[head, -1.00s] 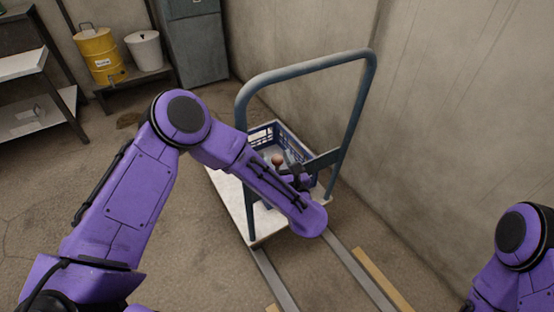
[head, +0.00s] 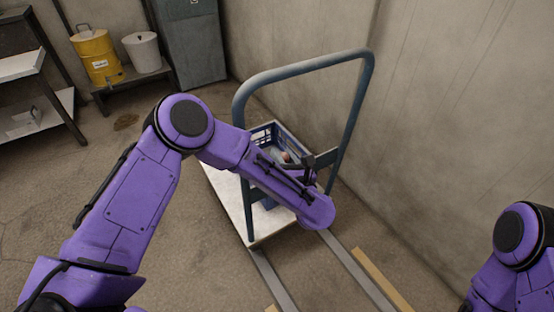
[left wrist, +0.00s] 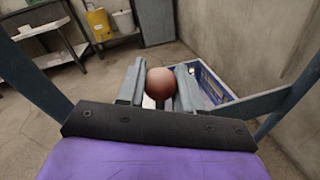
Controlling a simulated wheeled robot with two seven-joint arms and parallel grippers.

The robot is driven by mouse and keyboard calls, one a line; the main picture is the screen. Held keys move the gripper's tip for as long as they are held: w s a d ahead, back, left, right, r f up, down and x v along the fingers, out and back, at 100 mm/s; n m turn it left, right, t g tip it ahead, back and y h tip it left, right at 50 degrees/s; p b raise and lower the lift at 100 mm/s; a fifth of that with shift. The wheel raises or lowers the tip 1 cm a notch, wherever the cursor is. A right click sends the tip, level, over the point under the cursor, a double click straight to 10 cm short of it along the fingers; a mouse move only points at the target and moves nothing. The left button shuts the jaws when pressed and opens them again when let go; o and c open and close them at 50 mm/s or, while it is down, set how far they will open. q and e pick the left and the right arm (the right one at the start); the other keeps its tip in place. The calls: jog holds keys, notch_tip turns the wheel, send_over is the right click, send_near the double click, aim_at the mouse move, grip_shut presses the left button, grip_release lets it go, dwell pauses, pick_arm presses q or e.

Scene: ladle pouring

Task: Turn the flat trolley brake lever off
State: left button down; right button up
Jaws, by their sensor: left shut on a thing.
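The flat trolley shows its pale deck (head: 227,193) and a tall grey-blue push handle (head: 302,68) in the head view. The brake lever's red-brown round knob (left wrist: 160,84) sits between the two fingers of my left gripper (left wrist: 159,88) in the left wrist view. The gripper is shut on it, inside the handle frame. In the head view, my left forearm covers much of the deck, and the left gripper (head: 298,160) and knob show only small. The lever's lower part is hidden. Only part of my right arm shows at the right edge; its gripper is out of view.
A blue crate (head: 262,136) stands on the deck behind the handle. A concrete wall (head: 450,120) rises close on the right. Rails (head: 352,267) lie on the floor in front. A yellow drum (head: 98,55) and a white bucket (head: 142,51) stand far back left; the floor between is open.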

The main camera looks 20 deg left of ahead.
pick_arm(q)
jog(key=w+d+f+m+g+b, duration=0.1)
jog(key=w+d+f+m+b, duration=0.1)
jog(key=w+d+m, duration=0.2)
jog(key=shift+w+f+m, duration=0.35)
jog(key=shift+w+m, duration=0.05)
jog(key=shift+w, duration=0.1)
dwell(0.3)
jog(key=c, duration=0.8)
grip_release()
jog(key=p+v, duration=0.1)
jog(key=v, duration=0.9)
jog(key=shift+s+d+r, duration=0.1)
jog(key=shift+s, duration=0.15)
